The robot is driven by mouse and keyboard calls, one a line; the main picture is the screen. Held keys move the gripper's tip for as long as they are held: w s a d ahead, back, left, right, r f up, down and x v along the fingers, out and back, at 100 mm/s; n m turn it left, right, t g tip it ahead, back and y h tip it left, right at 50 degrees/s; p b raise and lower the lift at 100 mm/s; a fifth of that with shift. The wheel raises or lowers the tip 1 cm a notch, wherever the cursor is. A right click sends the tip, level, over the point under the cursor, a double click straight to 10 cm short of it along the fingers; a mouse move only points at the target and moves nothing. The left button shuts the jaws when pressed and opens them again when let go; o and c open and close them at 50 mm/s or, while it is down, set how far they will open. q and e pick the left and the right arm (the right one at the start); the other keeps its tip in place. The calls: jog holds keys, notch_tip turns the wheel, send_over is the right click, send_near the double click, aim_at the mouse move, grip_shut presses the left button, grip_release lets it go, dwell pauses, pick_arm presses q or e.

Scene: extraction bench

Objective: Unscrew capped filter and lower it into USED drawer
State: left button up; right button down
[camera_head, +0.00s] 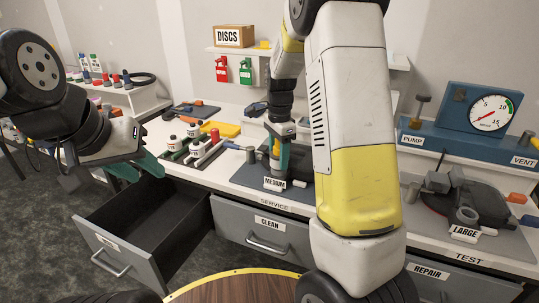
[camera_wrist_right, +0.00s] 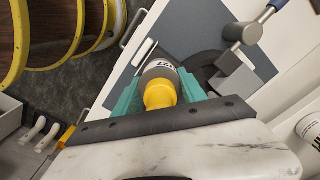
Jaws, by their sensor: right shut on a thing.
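The filter (camera_wrist_right: 160,70) is a grey cylinder with a white label band and a yellow cap (camera_wrist_right: 160,96). My right gripper (camera_wrist_right: 160,88) is shut on this capped filter, with a teal finger on each side. In the head view my right gripper (camera_head: 280,150) points down at the MEDIUM station (camera_head: 275,184) on the service bench, and its fingers largely hide the filter. I cannot tell whether the filter is still threaded in. The open drawer (camera_head: 115,252) at the left is empty; its label is too small to read surely.
The CLEAN drawer (camera_head: 262,240) and REPAIR drawer (camera_head: 450,280) are closed. Small white bottles (camera_head: 194,131) stand in a tray left of the station. The LARGE station (camera_head: 465,215) and pressure gauge (camera_head: 490,113) are at the right. A round yellow-rimmed table (camera_head: 235,285) is in front.

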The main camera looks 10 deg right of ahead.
jog(key=c, duration=2.2)
grip_release()
jog(key=n, duration=0.3)
jog(key=shift+w, duration=0.1)
jog(key=c, duration=2.2)
grip_release()
jog(key=shift+r, duration=3.75)
jog(key=c, duration=2.2)
grip_release()
jog(key=c, duration=2.2)
grip_release()
jog(key=shift+a, duration=0.1)
